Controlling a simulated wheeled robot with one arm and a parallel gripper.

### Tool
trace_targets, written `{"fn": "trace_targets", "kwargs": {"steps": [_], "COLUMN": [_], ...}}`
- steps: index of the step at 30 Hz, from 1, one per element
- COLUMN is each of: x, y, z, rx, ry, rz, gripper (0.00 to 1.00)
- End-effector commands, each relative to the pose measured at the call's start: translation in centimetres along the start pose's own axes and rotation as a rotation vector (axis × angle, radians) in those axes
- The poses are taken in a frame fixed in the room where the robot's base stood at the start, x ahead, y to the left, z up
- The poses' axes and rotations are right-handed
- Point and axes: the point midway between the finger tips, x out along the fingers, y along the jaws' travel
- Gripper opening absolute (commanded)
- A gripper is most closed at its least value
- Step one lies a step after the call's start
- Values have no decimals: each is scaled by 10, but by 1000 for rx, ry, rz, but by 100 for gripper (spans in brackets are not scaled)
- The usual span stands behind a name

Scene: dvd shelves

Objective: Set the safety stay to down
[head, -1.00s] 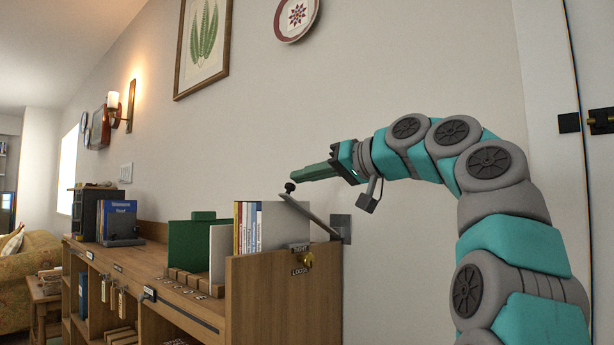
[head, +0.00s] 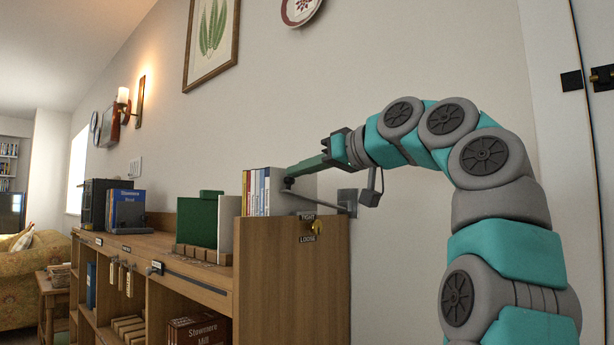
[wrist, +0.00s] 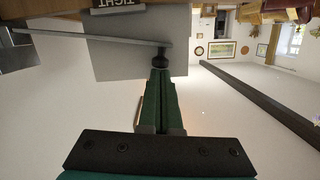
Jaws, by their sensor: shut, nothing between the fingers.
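The safety stay is a grey metal bar (head: 318,196) with a dark knob at its free end, hinged at a grey bracket by the right end of the wooden shelf unit. It slopes gently up to the left from the bracket. My gripper (head: 289,174) has its green fingers shut and empty. Their tips are right at the knob from above and seem to touch it. In the wrist view the knob (wrist: 160,60) sits just beyond the fingertips (wrist: 160,74), and the bar (wrist: 95,39) runs off left, in front of a grey panel.
A brass key-like latch (head: 316,228) with TIGHT and LOOSE labels is on the unit's end panel (head: 290,275). Several thin cases (head: 257,192) and a green divider (head: 197,222) stand on top. The wall (head: 300,110) is behind; a door is at the right.

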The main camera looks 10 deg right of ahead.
Motion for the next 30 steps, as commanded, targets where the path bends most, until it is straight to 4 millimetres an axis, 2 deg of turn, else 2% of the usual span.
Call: {"fn": "trace_targets", "kwargs": {"steps": [1, 9, 30], "x": [2, 5, 5], "y": [-2, -4, -5], "z": [12, 31, 34], "rx": [-30, -65, -62], "ry": [2, 2, 1], "rz": [3, 10, 10], "gripper": [0, 0, 0]}}
